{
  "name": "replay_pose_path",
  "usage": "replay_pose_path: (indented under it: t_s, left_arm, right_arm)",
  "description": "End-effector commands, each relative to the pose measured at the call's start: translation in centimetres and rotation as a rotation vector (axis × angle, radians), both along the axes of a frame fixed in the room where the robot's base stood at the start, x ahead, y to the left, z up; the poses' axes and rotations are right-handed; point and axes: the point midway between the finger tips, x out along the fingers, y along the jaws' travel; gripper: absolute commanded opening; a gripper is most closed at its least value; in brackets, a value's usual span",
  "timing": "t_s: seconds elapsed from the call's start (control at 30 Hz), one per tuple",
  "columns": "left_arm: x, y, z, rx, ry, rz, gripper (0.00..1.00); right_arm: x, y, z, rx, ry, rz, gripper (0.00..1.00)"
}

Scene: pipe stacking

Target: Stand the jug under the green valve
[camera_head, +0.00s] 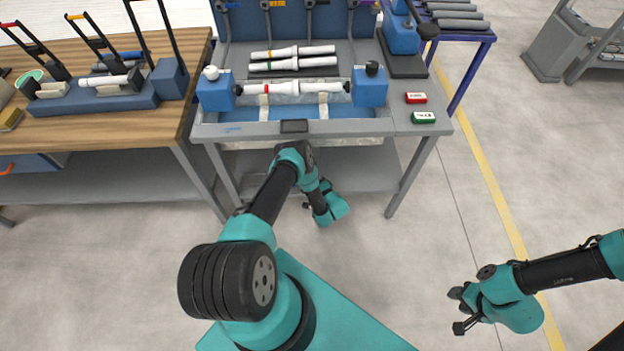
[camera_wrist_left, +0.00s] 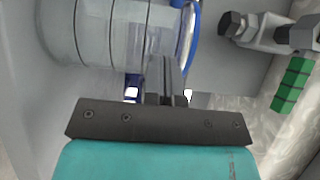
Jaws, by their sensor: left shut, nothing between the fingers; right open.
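In the left wrist view, a clear jug (camera_wrist_left: 105,35) with a blue rim or band (camera_wrist_left: 190,35) lies across the upper left of the picture. The green valve handle (camera_wrist_left: 293,84) is on a grey metal fitting at the right. My left gripper (camera_wrist_left: 168,82) is shut and empty, with its fingers in front of or beside the jug; I cannot tell whether they touch it. In the head view my left arm reaches down by the workbench front, and neither jug nor valve can be made out. My right gripper (camera_head: 460,311) is open and empty, out over the floor.
A workbench (camera_head: 420,150) carries white pipes (camera_head: 292,65) and blue clamp blocks (camera_head: 370,87). A red box (camera_head: 415,98) and a green box (camera_head: 423,117) lie at its right. A wooden bench (camera_head: 80,130) stands left. The floor around my right gripper is clear.

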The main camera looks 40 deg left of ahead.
Motion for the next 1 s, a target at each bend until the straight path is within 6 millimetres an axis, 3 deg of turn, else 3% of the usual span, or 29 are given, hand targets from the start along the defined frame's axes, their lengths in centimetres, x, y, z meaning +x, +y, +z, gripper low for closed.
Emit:
replay_pose_path:
  t_s: [0.33, 0.7, 1.0]
  left_arm:
    - [1.8, -3.7, 0.0, -0.001, -0.001, -0.001, 0.0]
    - [-0.5, -10.4, 0.0, -0.001, 0.001, -0.001, 0.0]
    - [-1.3, -12.7, 0.0, 0.0, 0.001, 0.003, 0.0]
  right_arm:
    - [0.0, 0.0, 0.0, 0.0, 0.0, 0.0, 0.41]
    - [0.0, 0.0, 0.0, 0.0, 0.0, 0.0, 0.41]
    - [0.0, 0.0, 0.0, 0.0, 0.0, 0.0, 0.41]
